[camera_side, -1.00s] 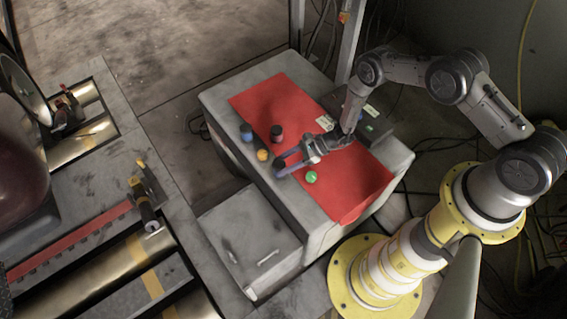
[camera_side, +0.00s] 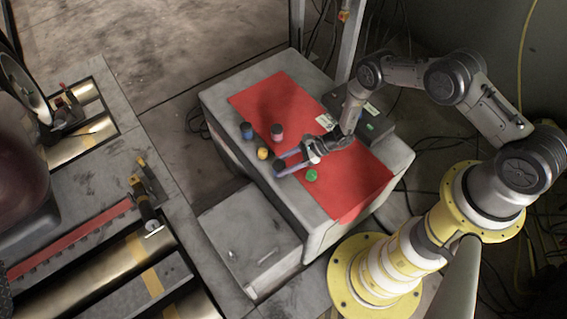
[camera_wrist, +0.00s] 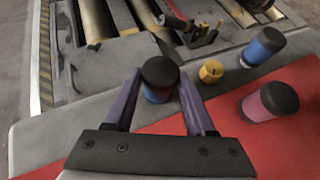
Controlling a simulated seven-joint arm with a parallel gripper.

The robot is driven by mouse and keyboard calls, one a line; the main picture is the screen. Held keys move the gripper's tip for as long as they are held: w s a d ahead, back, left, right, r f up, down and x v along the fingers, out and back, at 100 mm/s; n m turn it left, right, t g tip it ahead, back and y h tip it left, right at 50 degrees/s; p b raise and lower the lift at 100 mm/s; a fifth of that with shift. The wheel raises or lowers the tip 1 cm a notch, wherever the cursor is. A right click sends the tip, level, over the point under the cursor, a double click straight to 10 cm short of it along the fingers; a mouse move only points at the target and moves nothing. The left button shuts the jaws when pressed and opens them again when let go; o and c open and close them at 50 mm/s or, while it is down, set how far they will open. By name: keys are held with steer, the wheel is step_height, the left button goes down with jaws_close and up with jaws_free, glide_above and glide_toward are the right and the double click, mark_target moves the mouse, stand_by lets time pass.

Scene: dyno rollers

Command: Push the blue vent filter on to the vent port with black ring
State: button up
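A short cylinder with a black round top and a blue side with a pinkish lower band (camera_wrist: 158,80) stands between my gripper's fingertips in the wrist view. It shows as a dark cap near the red mat's left edge in the side view (camera_side: 279,164). My gripper (camera_side: 285,163) is open around it, with a narrow gap at each side (camera_wrist: 158,88). A blue cylinder with a dark top (camera_wrist: 261,48) stands apart at the right; it also shows in the side view (camera_side: 247,131). Which cylinder is the filter or the port, and any black ring, I cannot tell.
A pink cylinder with a black top (camera_wrist: 266,102) and a small yellow cap (camera_wrist: 211,71) stand right of my fingers. A dark box (camera_side: 370,124) is behind my wrist. The mat's front right is clear.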

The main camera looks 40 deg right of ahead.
steer(key=o, duration=0.5)
steer(key=shift+d, duration=0.1)
